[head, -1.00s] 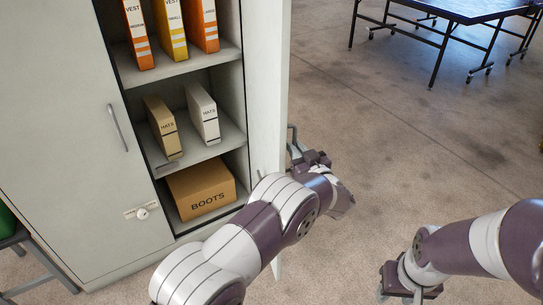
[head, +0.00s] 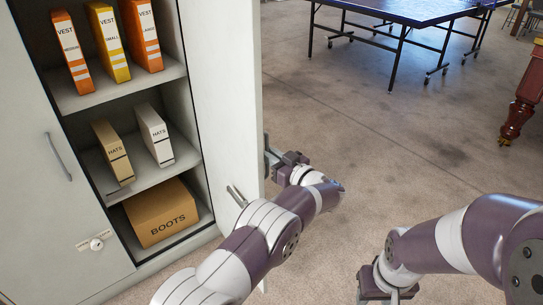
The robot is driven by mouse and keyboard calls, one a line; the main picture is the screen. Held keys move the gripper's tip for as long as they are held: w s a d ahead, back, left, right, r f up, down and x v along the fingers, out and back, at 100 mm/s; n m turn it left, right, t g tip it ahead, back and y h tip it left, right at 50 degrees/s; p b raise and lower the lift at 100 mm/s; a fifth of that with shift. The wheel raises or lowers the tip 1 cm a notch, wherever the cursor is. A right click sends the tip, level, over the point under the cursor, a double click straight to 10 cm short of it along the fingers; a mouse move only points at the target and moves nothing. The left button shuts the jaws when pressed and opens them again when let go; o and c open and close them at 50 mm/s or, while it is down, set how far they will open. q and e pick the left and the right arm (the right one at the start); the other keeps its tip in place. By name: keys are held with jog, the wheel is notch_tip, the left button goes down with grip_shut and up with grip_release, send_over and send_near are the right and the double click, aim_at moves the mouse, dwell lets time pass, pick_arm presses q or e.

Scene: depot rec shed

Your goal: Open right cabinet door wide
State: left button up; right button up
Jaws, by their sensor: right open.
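The right cabinet door (head: 222,90) stands swung out, its inner face turned toward me. A small grey metal bar (head: 237,196) shows low on that face. The closed left door (head: 30,190) has a long handle and a round lock. My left gripper (head: 272,157) is beyond the free edge of the right door, on its outer side. It is close to the edge; contact and its jaw opening cannot be made out. My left forearm passes in front of the door's lower part. My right gripper (head: 387,297) is open and empty, low over the floor, apart from the door.
Cabinet shelves hold orange and yellow vest boxes (head: 104,42), two hats boxes (head: 154,135) and a brown boots box (head: 162,218). A blue table-tennis table (head: 400,10) stands behind, with a carved wooden leg (head: 522,100) at right. The floor between is clear.

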pick_arm(q)
jog(key=o, duration=0.4)
jog(key=shift+w+a+r, duration=0.1)
jog(key=shift+a+r, duration=0.1)
jog(key=shift+a, duration=0.15)
jog(key=shift+c, duration=0.2)
jog(key=shift+a+f, duration=0.1)
jog(key=p+v, duration=0.1)
jog(key=v, duration=1.1)
jog(key=shift+d+p, duration=0.3)
jog(key=shift+d, duration=0.05)
